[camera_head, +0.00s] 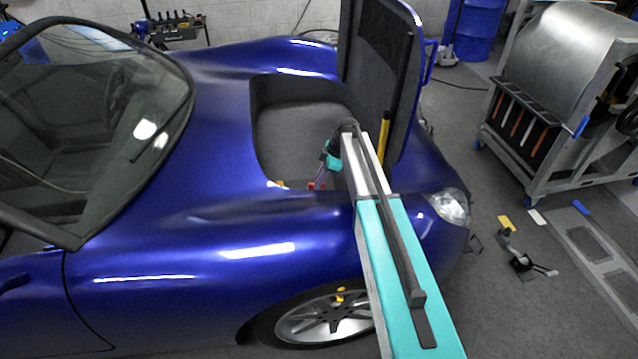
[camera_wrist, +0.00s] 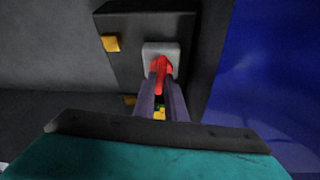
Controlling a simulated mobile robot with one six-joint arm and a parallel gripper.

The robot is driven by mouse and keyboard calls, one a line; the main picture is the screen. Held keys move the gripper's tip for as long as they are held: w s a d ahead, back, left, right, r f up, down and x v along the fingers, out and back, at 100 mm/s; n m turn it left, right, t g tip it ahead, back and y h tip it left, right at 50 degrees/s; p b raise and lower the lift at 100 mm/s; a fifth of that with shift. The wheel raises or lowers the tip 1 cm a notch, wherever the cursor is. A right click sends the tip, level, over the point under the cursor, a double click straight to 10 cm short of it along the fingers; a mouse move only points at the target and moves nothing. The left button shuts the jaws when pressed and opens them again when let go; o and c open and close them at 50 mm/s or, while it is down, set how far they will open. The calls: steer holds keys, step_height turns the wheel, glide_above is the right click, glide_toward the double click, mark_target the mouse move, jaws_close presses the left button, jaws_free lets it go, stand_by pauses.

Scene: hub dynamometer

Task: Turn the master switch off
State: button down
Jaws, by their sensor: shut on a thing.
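The master switch is a red handle (camera_wrist: 162,68) on a light grey plate (camera_wrist: 151,50), fixed to a dark box (camera_wrist: 190,25) in the wrist view. My gripper (camera_wrist: 162,85) is shut on the red handle, with its two grey fingers on either side of it. In the head view my gripper (camera_head: 319,182) reaches down into the open front compartment of the blue car, and a small red spot shows beside it. The fingers and my arm hide part of the switch, and its exact angle is hard to tell.
The raised dark lid (camera_head: 375,70) stands behind my arm, with a yellow strut (camera_head: 384,135) close by. The blue body (camera_head: 180,250) borders the compartment (camera_head: 290,135); the blue side is close in the wrist view. A metal machine (camera_head: 570,90) stands at right.

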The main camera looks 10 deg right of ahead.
steer(key=shift+w+n+g, duration=0.15)
steer(key=shift+n+g, duration=0.25)
steer(key=shift+n, duration=0.5)
steer(key=c, duration=1.8)
jaws_free()
steer(key=shift+r, duration=0.1)
steer(key=v, duration=1.3)
steer(key=shift+r+b, duration=0.3)
steer(key=shift+d, duration=0.1)
